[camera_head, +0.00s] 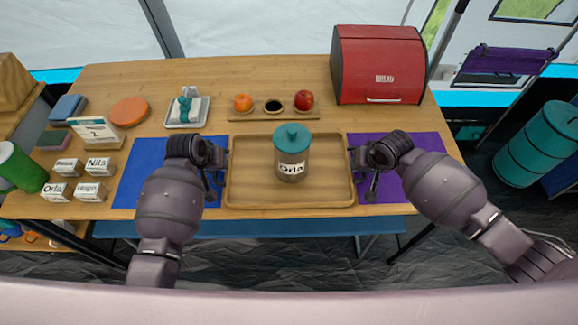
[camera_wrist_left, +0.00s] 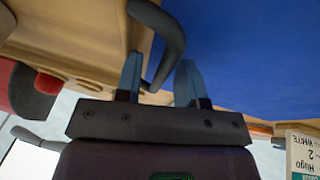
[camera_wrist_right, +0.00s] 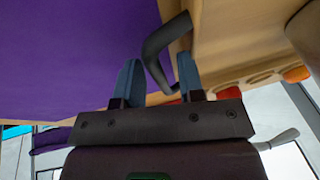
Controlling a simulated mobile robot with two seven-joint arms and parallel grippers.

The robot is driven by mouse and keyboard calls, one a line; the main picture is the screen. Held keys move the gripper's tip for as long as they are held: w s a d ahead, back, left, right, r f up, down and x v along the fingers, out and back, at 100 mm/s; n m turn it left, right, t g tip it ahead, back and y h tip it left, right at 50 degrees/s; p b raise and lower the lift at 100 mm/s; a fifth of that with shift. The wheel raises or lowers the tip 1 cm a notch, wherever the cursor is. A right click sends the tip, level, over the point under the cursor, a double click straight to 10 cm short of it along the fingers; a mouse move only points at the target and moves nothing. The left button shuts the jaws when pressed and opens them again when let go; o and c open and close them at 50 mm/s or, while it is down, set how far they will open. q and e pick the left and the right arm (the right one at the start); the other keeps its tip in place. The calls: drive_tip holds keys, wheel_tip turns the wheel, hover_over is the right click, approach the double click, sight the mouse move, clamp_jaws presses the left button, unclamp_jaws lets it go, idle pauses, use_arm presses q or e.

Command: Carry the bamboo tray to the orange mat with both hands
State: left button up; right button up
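The bamboo tray (camera_head: 240,199) lies in the middle of the wooden table near its front edge, with a dark handle at each end. A canister (camera_head: 291,163) with a teal lid and the label "Orla" stands on it. My left gripper (camera_head: 215,165) is at the tray's left end; in the left wrist view its open fingers straddle the dark handle (camera_wrist_left: 172,45). My right gripper (camera_head: 362,168) is at the right end; in the right wrist view its open fingers straddle the other handle (camera_wrist_right: 160,48). I see no orange mat; an orange disc (camera_head: 129,111) lies back left.
A blue mat (camera_head: 140,172) lies left of the tray and a purple mat (camera_head: 424,150) right of it. Behind the tray is a wooden board (camera_head: 232,116) with fruit and a cup. A red bread box (camera_head: 378,65) stands back right. Several name blocks (camera_head: 60,192) stand at left.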

use_arm(q)
drive_tip(key=shift+r, duration=0.1)
use_arm(e)
drive_tip(key=shift+a, duration=0.1)
use_arm(q)
drive_tip(key=v, duration=0.7)
drive_tip(key=shift+s+r, duration=0.2)
drive_tip(key=shift+r, duration=0.15)
use_arm(e)
drive_tip(key=v, duration=1.2)
